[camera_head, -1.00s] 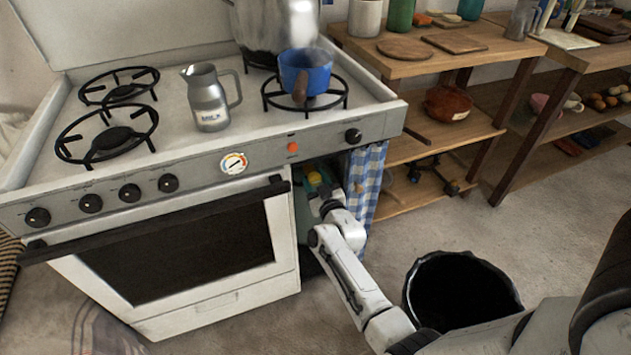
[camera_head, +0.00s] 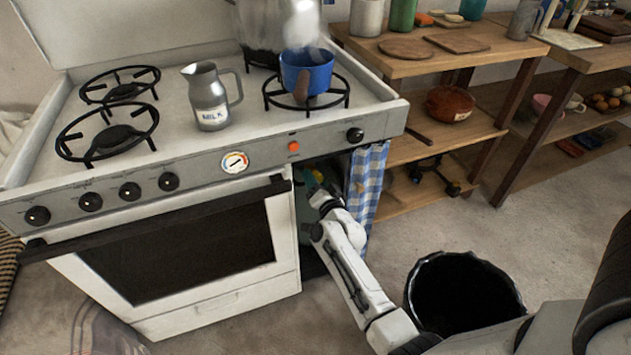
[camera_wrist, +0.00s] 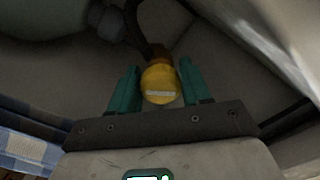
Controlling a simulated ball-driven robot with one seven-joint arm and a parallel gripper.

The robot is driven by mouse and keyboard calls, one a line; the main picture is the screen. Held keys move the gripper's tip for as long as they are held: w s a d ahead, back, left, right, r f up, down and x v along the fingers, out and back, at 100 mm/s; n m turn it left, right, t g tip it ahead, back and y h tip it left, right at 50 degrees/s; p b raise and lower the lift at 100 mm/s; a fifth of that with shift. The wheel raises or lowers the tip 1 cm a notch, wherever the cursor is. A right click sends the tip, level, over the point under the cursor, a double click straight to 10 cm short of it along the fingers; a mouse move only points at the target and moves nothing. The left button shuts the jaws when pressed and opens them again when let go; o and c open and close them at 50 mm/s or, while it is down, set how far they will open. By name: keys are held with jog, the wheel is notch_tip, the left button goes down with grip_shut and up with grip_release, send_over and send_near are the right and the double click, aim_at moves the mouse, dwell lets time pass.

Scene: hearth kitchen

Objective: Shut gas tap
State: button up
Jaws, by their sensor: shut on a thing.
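The gas tap is a round yellow knob (camera_wrist: 160,84) with a pale bar across its face, on a brass-coloured fitting at the end of a dark hose. In the wrist view my gripper (camera_wrist: 155,82) has its two green fingers on either side of the knob, shut on it. In the head view my gripper (camera_head: 318,183) reaches into the dark compartment at the right end of the stove (camera_head: 190,160), beside a blue checked curtain (camera_head: 367,185). There the knob is small and partly hidden. Part of a grey-green rounded gas bottle (camera_wrist: 45,20) shows at upper left in the wrist view.
On the stove stand a milk jug (camera_head: 209,97), a blue saucepan (camera_head: 306,72) and a large steaming pot (camera_head: 262,25). A black bin (camera_head: 412,290) stands on the floor near my arm. Wooden shelves (camera_head: 425,185) stand right of the curtain.

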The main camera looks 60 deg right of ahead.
jog(key=m, duration=0.5)
jog(key=shift+a+m, duration=0.1)
jog(key=shift+m, duration=0.3)
dwell(0.4)
jog(key=o, duration=1)
jog(key=shift+r, duration=0.1)
jog(key=p+v, duration=0.4)
jog(key=v, duration=0.7)
